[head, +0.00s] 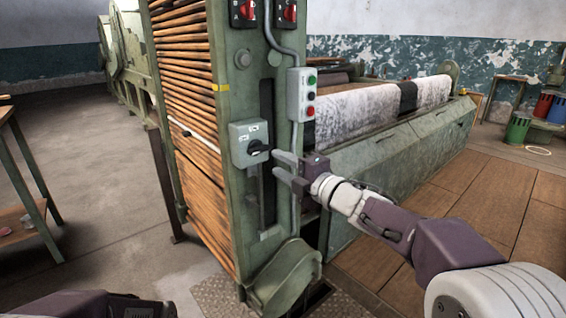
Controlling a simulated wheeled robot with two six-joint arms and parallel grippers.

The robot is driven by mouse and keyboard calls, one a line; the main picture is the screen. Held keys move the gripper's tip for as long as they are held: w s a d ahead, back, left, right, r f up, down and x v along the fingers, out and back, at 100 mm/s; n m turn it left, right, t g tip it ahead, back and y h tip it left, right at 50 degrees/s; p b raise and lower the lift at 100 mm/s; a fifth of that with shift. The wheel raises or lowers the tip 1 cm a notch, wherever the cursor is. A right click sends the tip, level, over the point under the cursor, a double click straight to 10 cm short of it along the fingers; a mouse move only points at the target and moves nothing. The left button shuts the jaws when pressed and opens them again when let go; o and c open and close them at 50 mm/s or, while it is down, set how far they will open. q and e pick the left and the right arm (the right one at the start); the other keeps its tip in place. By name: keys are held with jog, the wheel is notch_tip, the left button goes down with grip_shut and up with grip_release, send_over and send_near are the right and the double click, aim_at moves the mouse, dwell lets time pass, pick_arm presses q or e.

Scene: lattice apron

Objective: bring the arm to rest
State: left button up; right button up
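My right gripper (282,167) is open, with its two fingers apart and pointing left. It is at the green machine post, just right of a grey switch box (243,132) with a black rotary knob (257,147). The fingertips lie close to the knob's lower right in the picture; I cannot tell whether they touch it. Nothing shows between the fingers. My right arm (395,225) reaches in from the lower right. A dark part of my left arm (75,305) shows at the bottom left; its gripper is out of view.
The green machine (225,215) with wooden slats stands in the middle. A button box (301,95) and conduit are above the gripper. A long machine bed (400,140) runs back right. A bench (30,215) stands left. Open floor lies left; wooden boards lie right.

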jog(key=shift+s+d, duration=0.3)
jog(key=shift+s, duration=0.05)
jog(key=s+d+f+m+g+h+p, duration=0.25)
jog(key=d+f+m+h, duration=0.25)
jog(key=f+m, duration=0.3)
jog(key=s+d+f+m+g+h+p, duration=0.15)
jog(key=s+d+f+m+h, duration=0.25)
jog(key=d+f+m, duration=0.45)
jog(key=s+f+m+g+h, duration=0.1)
jog(key=s+f+m+g, duration=0.35)
jog(key=s+f, duration=0.4)
jog(key=s+f+m+g, duration=0.4)
jog(key=s+f+g, duration=0.15)
jog(key=s, duration=0.55)
notch_tip(320, 180, up, 38)
jog(key=p, duration=3.8)
jog(key=shift+s+a+f+m+t+p, duration=0.25)
jog(key=shift+s+a+m+t+p, duration=0.05)
